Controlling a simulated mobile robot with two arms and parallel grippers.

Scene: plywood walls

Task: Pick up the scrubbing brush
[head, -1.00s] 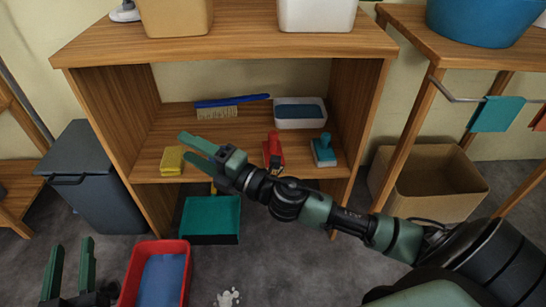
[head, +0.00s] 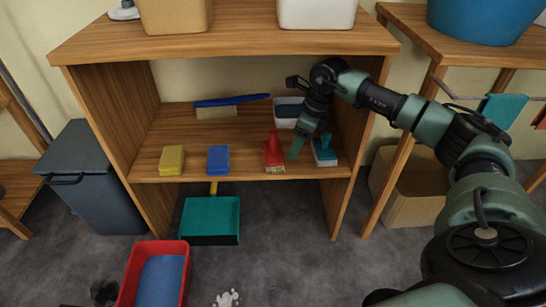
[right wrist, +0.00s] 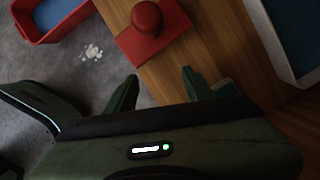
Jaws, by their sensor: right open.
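A red scrubbing brush (head: 273,156) with an upright knob handle stands on the middle shelf near its front edge. It also shows in the right wrist view (right wrist: 150,32), ahead of the fingers. A teal brush (head: 324,153) of like shape stands to its right. My right gripper (head: 300,146) points down between the two, open and empty. In the right wrist view its fingers (right wrist: 160,88) are apart with nothing between them. A dark part, likely of my left gripper (head: 103,292), shows at the bottom left; its fingers cannot be made out.
On the same shelf are a yellow sponge (head: 172,159), a blue sponge (head: 218,159), a long blue-handled brush (head: 217,108) and a white tray (head: 286,108) partly behind my arm. The shelf's right side wall (head: 362,105) is close to my right arm. A teal dustpan (head: 210,220) is below.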

